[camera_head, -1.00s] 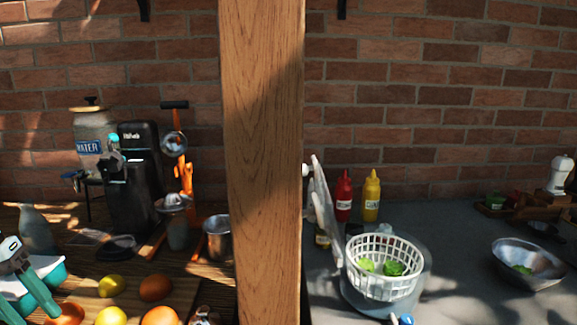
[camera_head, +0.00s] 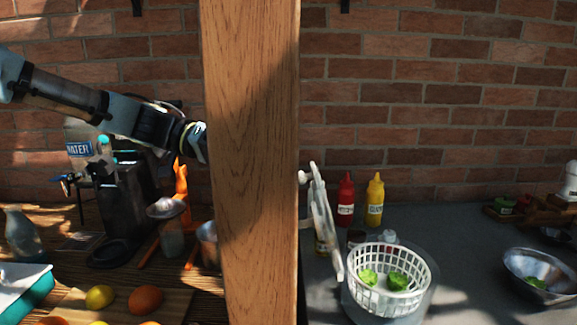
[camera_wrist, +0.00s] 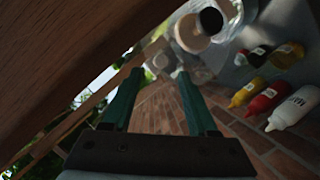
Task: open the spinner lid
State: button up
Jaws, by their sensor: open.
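The salad spinner (camera_head: 391,283) stands right of the wooden post in the head view: a white slatted basket with green leaves inside a clear bowl. Its pale lid (camera_head: 322,220) stands up, open, along the left side of the bowl, nearly edge-on and partly behind the post. My arm reaches in from the left and its end passes behind the post, which hides my gripper there. In the wrist view my gripper (camera_wrist: 156,76) shows two teal fingers apart with nothing between them. Pale, clear shapes beyond the fingers are too blurred to name.
The wooden post (camera_head: 252,170) stands between the two counters. Ketchup (camera_head: 345,200) and mustard (camera_head: 374,200) bottles stand behind the spinner, a metal bowl (camera_head: 538,272) to its right. A coffee machine (camera_head: 128,205) and fruit crowd the left counter.

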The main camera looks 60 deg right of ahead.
jog(key=shift+p+x, duration=0.65)
jog(key=shift+x, duration=2)
jog(key=shift+f, duration=0.1)
jog(key=shift+w, duration=0.1)
grip_shut()
